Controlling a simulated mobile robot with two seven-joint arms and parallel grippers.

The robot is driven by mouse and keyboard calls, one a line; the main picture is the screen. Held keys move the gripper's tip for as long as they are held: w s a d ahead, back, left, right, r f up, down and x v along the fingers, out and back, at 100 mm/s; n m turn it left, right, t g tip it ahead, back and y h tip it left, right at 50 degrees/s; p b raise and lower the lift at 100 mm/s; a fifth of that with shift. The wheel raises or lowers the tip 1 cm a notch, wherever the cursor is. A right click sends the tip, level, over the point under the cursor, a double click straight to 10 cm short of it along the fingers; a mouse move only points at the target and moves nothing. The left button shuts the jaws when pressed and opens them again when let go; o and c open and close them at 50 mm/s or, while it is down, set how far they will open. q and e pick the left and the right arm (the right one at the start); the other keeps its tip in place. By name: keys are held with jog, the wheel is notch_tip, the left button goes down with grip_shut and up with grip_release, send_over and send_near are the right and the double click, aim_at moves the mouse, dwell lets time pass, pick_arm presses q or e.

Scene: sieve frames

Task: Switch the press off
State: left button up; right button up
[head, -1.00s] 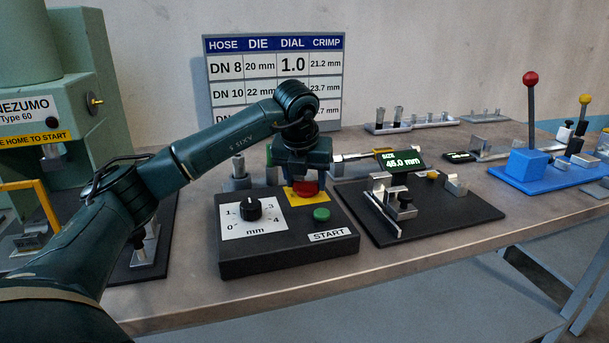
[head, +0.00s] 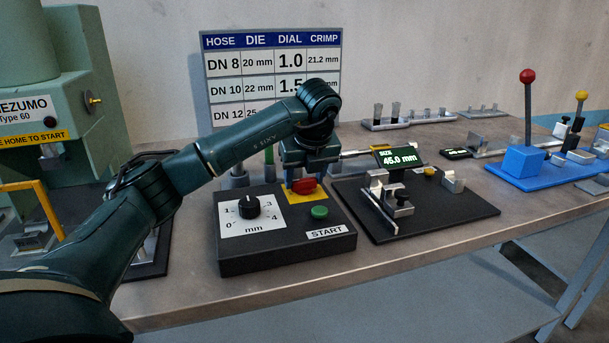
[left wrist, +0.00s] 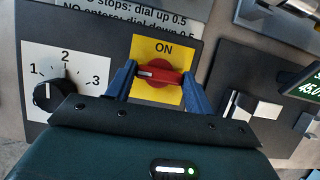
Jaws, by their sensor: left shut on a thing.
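The press control box (head: 285,250) is black and lies on the bench. Its red rotary switch (head: 304,186) sits on a yellow plate (left wrist: 174,52) marked ON at the top. In the left wrist view the red switch (left wrist: 157,74) has its handle lying crosswise, slightly tilted, with a pale mark towards its left end. My left gripper (left wrist: 157,84) is shut on this handle, one blue finger at each end. In the head view my left gripper (head: 309,172) is just above and behind the switch. The lower part of the yellow plate is hidden by the gripper. My right gripper is not in view.
A black dial (head: 250,207) and a green START button (head: 320,212) are on the same box. The green press (head: 60,110) stands left. A measuring fixture with a 45.0 mm display (head: 399,158) stands right. A settings chart (head: 272,65) stands behind.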

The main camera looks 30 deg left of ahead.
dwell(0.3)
pick_arm(q)
jog(key=o, duration=1)
jog(key=shift+p+v, duration=1)
jog(key=shift+v, duration=5.6)
jog(key=shift+w+a, duration=0.1)
